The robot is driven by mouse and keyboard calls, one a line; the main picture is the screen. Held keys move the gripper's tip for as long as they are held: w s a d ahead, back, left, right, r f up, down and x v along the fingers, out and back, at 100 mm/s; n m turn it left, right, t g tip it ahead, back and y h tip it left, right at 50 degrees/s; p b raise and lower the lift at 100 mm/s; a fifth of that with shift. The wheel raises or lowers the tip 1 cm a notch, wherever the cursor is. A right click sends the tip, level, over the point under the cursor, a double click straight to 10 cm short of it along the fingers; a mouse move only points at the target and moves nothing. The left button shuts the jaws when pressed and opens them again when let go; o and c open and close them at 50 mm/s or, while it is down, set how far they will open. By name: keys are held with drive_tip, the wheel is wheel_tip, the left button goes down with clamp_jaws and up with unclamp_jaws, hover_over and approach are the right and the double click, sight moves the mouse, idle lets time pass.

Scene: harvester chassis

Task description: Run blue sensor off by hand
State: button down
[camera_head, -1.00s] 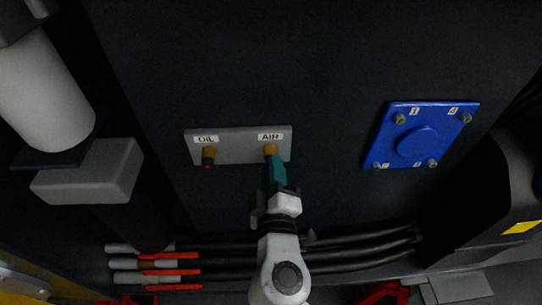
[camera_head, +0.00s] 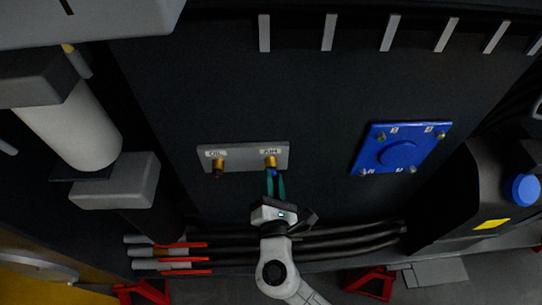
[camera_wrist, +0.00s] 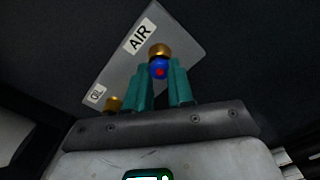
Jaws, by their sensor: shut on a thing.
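The blue sensor (camera_wrist: 158,69), with a red centre, sits at the brass AIR fitting (camera_wrist: 159,50) on the grey port plate (camera_head: 243,157). Only a little blue shows in the head view. My gripper (camera_head: 274,182) reaches up to this fitting from below. Its two teal fingers (camera_wrist: 160,83) stand on either side of the blue sensor and are shut on it. I cannot tell how much thread is engaged. Left of it, the OIL fitting (camera_head: 218,165) carries a small red-tipped piece.
A blue cover plate (camera_head: 401,148) with bolts is on the dark wall to the right. A white cylinder (camera_head: 70,125) and a grey block (camera_head: 115,181) stand at the left. A black tank with a blue cap (camera_head: 522,188) stands right.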

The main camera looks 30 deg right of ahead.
drive_tip(key=n, duration=0.8)
drive_tip(key=shift+s+a+f, duration=0.1)
drive_tip(key=shift+s+f, duration=0.05)
drive_tip(key=c, duration=0.9)
unclamp_jaws()
drive_tip(key=shift+c, duration=1.1)
drive_tip(key=shift+v, duration=1.05)
